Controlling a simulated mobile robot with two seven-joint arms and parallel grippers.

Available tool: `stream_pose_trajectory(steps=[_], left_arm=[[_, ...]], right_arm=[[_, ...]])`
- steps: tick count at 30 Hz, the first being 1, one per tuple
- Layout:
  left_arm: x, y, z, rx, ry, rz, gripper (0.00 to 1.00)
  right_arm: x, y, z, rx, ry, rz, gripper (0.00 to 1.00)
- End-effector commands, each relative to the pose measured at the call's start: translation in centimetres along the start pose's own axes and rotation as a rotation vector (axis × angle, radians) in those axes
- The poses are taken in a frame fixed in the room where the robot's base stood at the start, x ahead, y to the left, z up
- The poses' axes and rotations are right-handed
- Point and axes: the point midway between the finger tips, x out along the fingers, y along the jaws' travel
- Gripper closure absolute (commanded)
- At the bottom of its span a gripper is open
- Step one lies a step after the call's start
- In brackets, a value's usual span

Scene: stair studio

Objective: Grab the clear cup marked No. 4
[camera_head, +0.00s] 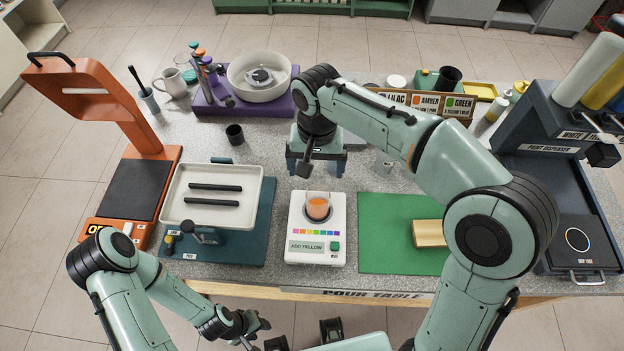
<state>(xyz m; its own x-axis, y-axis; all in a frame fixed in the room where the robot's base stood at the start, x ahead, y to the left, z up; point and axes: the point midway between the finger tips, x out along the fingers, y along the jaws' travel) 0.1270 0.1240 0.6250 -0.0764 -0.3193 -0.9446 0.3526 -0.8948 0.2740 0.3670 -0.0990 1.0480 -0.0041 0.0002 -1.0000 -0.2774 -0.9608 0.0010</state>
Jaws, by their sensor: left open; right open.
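A clear cup (318,208) with orange contents stands upright on the white mixing device (302,226), whose display reads "ADD YELLOW". I cannot read a number on the cup. A small pale cup (384,166) stands on the grey table behind the green mat, partly hidden by my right arm; its marking is not readable. My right gripper (316,170) is open and empty, pointing down just behind the orange-filled cup, with its fingers spread left and right. My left gripper (258,327) is open and empty, low in front of the table's front edge.
A teal stand with a white tray (254,194) holding two dark bars is left of the device. A green mat (376,235) with a tan block (428,233) lies right. A black cup (235,134) stands behind. The paint dispenser (545,147) is far right.

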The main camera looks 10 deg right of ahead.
Motion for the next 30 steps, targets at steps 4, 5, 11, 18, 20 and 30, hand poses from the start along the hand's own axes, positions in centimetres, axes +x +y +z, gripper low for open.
stream_pose_trajectory(steps=[4, 5, 11, 18, 20, 30], left_arm=[[0.5, -0.3, 0.3, -0.002, -0.006, -0.002, 0.57], [0.7, -0.4, 0.4, -0.003, -0.007, -0.002, 0.57], [1.3, -0.7, 0.6, -0.004, -0.01, -0.003, 0.57], [1.5, -0.8, 0.7, -0.004, -0.011, -0.004, 0.57], [1.5, -0.8, 0.7, -0.004, -0.011, -0.004, 0.57], [1.8, -0.9, 0.8, -0.005, -0.012, -0.004, 0.57]], right_arm=[[2.1, 0.1, 0.1, -0.001, -0.005, 0.004, 0.06], [2.7, 0.1, 0.1, 0.0, -0.005, 0.004, 0.06], [6.5, 0.1, 0.1, -0.001, -0.004, 0.004, 0.06], [8.4, 0.1, 0.1, 0.0, -0.001, 0.001, 0.06], [8.9, 0.2, 0.1, -0.001, -0.003, 0.003, 0.06], [13.3, 0.5, 0.2, 0.0, -0.004, 0.002, 0.06]])
